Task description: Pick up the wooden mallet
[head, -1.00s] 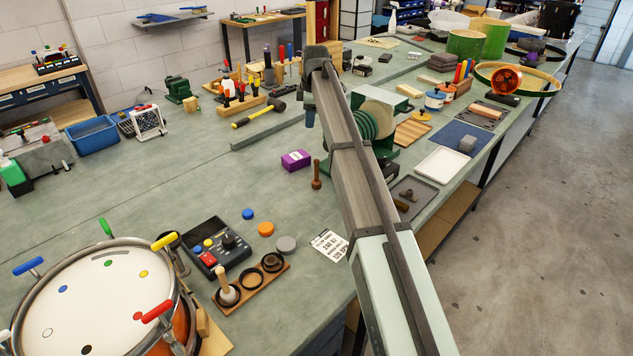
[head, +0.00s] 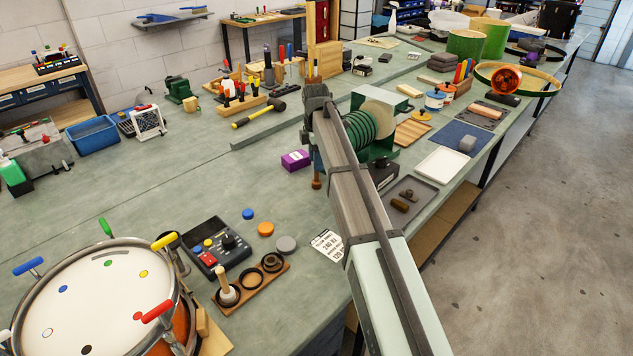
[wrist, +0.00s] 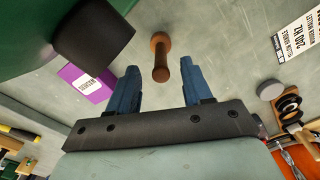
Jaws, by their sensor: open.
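The small brown wooden mallet (wrist: 160,58) shows in the wrist view just ahead of and between the fingertips. In the head view only its lower part (head: 317,183) shows, standing on the bench below my gripper (head: 316,160), which hides the rest. My gripper (wrist: 158,66) is open, with one blue finger on each side of the mallet's line and clear space to both. Nothing is held. Whether the fingertips reach down to the mallet's height I cannot tell.
A purple box (head: 295,160) stands close left of the mallet; it also shows in the wrist view (wrist: 82,82). A green coil machine (head: 362,128) and a dark block (wrist: 93,35) are close by. A printed card (head: 327,244) lies nearer.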

